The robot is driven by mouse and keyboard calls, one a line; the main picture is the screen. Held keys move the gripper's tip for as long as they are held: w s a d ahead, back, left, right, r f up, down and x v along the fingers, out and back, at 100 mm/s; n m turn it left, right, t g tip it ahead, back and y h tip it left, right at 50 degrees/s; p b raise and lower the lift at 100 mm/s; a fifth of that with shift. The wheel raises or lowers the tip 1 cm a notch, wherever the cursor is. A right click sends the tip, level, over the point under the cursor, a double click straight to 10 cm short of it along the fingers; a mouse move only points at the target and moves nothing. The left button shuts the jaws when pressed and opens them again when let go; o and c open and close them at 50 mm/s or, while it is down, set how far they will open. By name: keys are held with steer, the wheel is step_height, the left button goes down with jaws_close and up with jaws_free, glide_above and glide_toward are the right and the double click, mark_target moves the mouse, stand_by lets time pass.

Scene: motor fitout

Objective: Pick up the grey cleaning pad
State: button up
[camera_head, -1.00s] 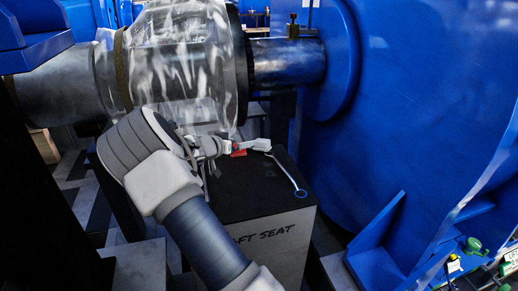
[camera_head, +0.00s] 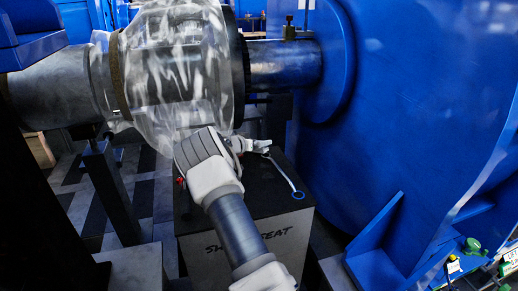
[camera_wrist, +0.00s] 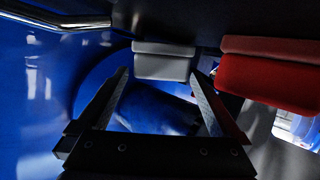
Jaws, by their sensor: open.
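The grey cleaning pad (camera_wrist: 163,64) is a pale block at the top middle of the wrist view. In the head view my wrist hides most of the gripper.
A red block (camera_wrist: 268,82) sits right beside the grey pad in the wrist view. A pale strip with a blue ring end (camera_head: 298,195) lies on the stand. A clear-covered housing (camera_head: 180,70) overhangs behind, and a large blue casing (camera_head: 420,110) stands to the right.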

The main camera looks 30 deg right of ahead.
steer(key=shift+x, duration=1.3)
steer(key=c, duration=1.4)
steer(key=shift+c, duration=0.2)
steer(key=shift+r, duration=0.1)
